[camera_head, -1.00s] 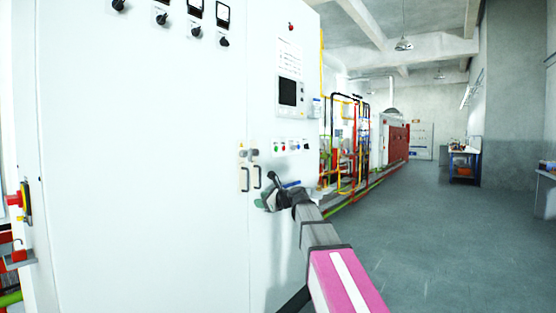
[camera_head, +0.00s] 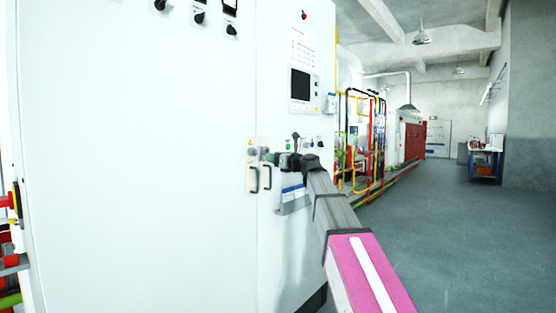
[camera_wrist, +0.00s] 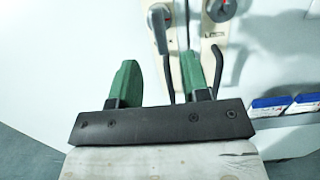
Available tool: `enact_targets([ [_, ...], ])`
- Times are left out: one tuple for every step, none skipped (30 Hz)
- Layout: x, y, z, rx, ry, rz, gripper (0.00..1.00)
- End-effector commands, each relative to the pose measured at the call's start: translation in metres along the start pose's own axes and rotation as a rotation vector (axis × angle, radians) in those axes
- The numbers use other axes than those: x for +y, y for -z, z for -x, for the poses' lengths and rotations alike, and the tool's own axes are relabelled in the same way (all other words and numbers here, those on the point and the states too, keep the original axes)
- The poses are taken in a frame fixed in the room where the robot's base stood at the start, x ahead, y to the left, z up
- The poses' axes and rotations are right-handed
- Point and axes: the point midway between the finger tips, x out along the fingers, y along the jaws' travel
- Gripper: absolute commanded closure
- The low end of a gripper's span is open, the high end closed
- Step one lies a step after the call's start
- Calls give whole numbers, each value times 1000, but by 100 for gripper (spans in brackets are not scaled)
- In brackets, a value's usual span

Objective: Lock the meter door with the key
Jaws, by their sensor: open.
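The white cabinet door (camera_head: 140,170) fills the left of the head view and looks closed against the door beside it. Two pale lock plates with dark handles sit at the seam; the left plate (camera_head: 253,180) carries a grey lock piece (camera_wrist: 158,18). The right plate's round lock (camera_wrist: 221,9) has a red mark. My gripper (camera_wrist: 160,62) is open, its two green fingers pointing at the plates; the left plate shows between them. In the head view my gripper (camera_head: 281,160) is at lock height, just right of the plates. I cannot make out a separate key.
A small grey holder (camera_head: 293,203) with blue-and-white packets is fixed to the cabinet below my gripper. A control screen (camera_head: 300,85) is above. Coloured pipes (camera_head: 360,140) run along the right, beside open floor (camera_head: 450,240).

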Motion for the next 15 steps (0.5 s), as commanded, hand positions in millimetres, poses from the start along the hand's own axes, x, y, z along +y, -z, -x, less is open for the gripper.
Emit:
enact_targets([
  [0, 0, -6, 0, -1, 0, 57],
  [-1, 0, -9, 0, -1, 0, 57],
  [-1, 0, -12, 0, -1, 0, 57],
  [-1, 0, -15, 0, -1, 0, 57],
  [-1, 0, -17, 0, -1, 0, 57],
  [-1, 0, -21, 1, -1, 0, 57],
  [-1, 0, -23, 1, -1, 1, 57],
  [-1, 0, -26, 1, -1, 1, 57],
  [-1, 0, -29, 1, -1, 1, 57],
  [-1, 0, -32, 1, -1, 1, 57],
  [-1, 0, -34, 1, -1, 1, 57],
  [-1, 0, -38, 1, -1, 1, 57],
  [-1, 0, -40, 1, 0, 1, 57],
  [-1, 0, -43, 1, 0, 1, 57],
  [-1, 0, -46, 1, 0, 1, 57],
])
